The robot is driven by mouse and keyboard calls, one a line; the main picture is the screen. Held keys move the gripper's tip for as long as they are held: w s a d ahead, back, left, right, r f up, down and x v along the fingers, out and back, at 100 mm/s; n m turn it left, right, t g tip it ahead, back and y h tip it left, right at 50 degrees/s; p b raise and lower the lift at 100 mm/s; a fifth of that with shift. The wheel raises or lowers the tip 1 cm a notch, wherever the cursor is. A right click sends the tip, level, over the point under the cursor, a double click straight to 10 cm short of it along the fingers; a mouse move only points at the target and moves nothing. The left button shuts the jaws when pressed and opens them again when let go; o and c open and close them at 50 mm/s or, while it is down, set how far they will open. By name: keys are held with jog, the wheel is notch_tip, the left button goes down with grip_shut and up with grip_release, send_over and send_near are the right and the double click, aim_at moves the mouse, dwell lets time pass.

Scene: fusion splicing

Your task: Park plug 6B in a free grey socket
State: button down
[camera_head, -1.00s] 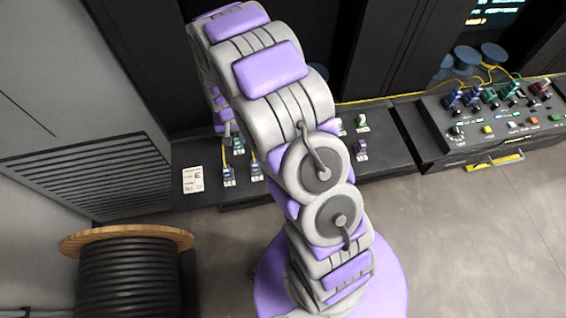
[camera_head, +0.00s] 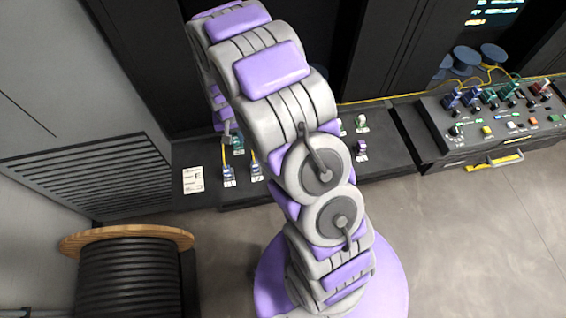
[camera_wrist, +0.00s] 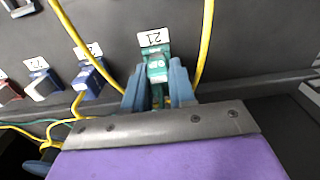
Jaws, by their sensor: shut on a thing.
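A green plug (camera_wrist: 157,70) with small white lettering, hard to read, sits between the blue fingers of my gripper (camera_wrist: 160,92) in the wrist view. My gripper is shut on it. The plug's far end meets the dark panel beside a white label that appears upside down; I cannot tell whether it is seated in a socket. In the head view my gripper (camera_head: 227,137) hangs over the left part of the dark bench, and a green piece (camera_head: 238,145) shows beside it. My arm hides the middle of the bench. No empty grey socket can be clearly made out.
In the head view a white card (camera_head: 193,180) lies at left and a console (camera_head: 495,120) stands at right.

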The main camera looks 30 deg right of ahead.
aim_at(235, 135)
jog(key=shift+r+p, duration=0.85)
jog(key=shift+r, duration=1.75)
